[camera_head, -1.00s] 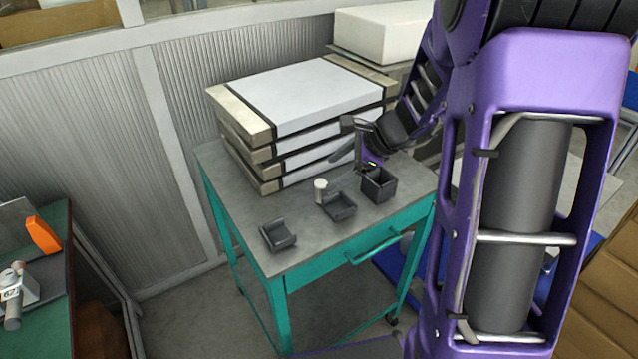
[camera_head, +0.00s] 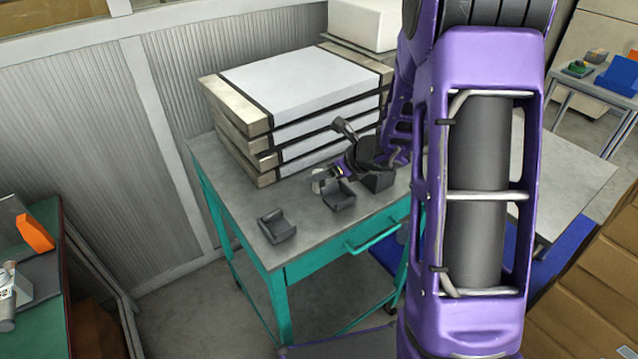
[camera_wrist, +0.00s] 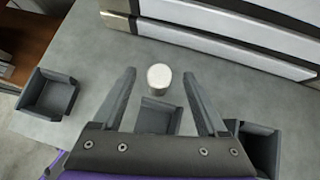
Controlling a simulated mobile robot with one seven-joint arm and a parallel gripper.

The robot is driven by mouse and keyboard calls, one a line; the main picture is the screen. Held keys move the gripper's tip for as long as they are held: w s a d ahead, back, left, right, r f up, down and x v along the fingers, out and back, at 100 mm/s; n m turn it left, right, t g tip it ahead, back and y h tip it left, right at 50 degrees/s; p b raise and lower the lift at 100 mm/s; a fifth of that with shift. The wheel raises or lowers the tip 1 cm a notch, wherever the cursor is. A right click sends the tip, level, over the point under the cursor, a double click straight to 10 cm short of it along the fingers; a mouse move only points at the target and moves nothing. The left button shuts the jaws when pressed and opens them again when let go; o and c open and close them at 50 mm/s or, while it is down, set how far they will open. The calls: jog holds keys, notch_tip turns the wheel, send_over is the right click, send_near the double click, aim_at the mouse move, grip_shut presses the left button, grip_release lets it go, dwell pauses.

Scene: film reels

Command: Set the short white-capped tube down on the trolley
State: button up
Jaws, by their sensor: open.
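The white-capped tube (camera_wrist: 160,77) is upright on the grey trolley top (camera_wrist: 92,92), beside a dark bin. In the head view, the tube (camera_head: 319,180) is partly hidden by my gripper. My gripper (camera_wrist: 160,74) is open in the wrist view, with one finger on each side of the tube and a visible gap to each. It holds nothing. In the head view, my gripper (camera_head: 326,174) is low over the trolley (camera_head: 252,202), at the tube.
Dark bins stand along the trolley's front: left (camera_head: 277,227), middle (camera_head: 341,198) and right (camera_head: 380,181), the last partly behind my arm. Stacked flat cases (camera_head: 300,88) fill the back. Bare trolley top lies left of the tube. A green bench (camera_head: 50,300) stands at far left.

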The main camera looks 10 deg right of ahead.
jog(key=x, duration=0.5)
jog(key=shift+w+a+f, duration=0.15)
jog(key=shift+f, duration=0.25)
grip_shut()
